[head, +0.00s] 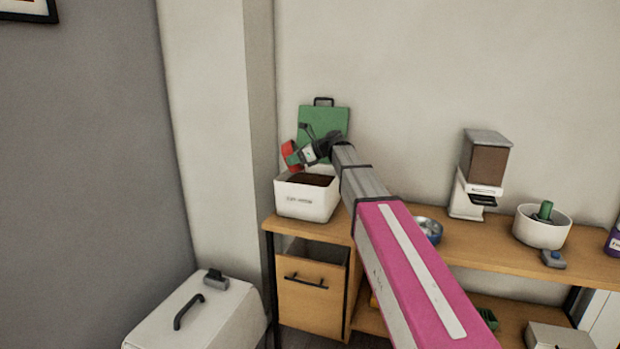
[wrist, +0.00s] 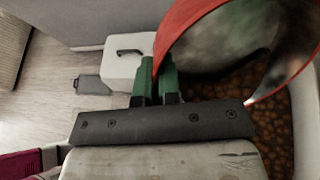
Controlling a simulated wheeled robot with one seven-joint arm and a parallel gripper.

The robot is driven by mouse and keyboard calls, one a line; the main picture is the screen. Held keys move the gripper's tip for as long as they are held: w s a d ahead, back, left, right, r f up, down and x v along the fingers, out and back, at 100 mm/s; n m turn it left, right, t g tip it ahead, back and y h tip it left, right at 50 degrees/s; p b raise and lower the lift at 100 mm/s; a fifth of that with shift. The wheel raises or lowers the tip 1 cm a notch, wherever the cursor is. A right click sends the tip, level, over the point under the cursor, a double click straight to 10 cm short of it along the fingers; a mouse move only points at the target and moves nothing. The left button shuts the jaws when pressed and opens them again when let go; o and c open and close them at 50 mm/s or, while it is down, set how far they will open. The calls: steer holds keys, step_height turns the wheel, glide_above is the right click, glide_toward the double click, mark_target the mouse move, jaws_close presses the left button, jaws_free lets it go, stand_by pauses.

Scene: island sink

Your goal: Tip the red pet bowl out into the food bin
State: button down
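The red pet bowl (head: 288,148) is tipped on its side above the left end of the counter. It fills the upper right of the wrist view (wrist: 188,28), its grey inside showing. My gripper (head: 293,157) has green fingers, which show close together at the bowl's rim in the wrist view (wrist: 156,78). The food bin (head: 308,201) is an open white box with dark contents, just below the bowl. Brown food pieces (wrist: 280,135) show in it in the wrist view. I cannot tell whether anything is left in the bowl.
A green board (head: 322,118) leans on the wall behind the bin. A dispenser (head: 478,175), a white bowl (head: 541,228) and a blue-rimmed dish (head: 429,229) stand to the right on the wooden counter. A white lidded box (head: 200,312) stands lower left.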

steer(key=shift+d+r+y+p, duration=0.2)
steer(key=shift+d+y+p, duration=0.15)
steer(key=shift+y, duration=0.05)
stand_by(0.5)
steer(key=shift+d+r+y, duration=0.2)
steer(key=shift+d+y, duration=0.7)
steer(key=shift+d, duration=0.1)
stand_by(0.4)
steer(key=shift+d+r+y+p, duration=0.2)
steer(key=shift+d+y+p, duration=0.25)
steer(key=shift+d+y, duration=0.65)
stand_by(1.0)
steer(key=shift+d+m+t+y, duration=0.15)
steer(key=shift+d+t+y, duration=0.1)
steer(key=shift+y, duration=0.45)
steer(key=shift+d+m+t+y, duration=0.15)
steer(key=shift+d+t+y, duration=0.1)
steer(key=shift+y, duration=0.45)
stand_by(0.5)
steer(key=shift+s+d+r+y+p, duration=0.1)
steer(key=shift+d+r+y+p, duration=0.2)
steer(key=shift+d+r+y, duration=0.55)
stand_by(0.8)
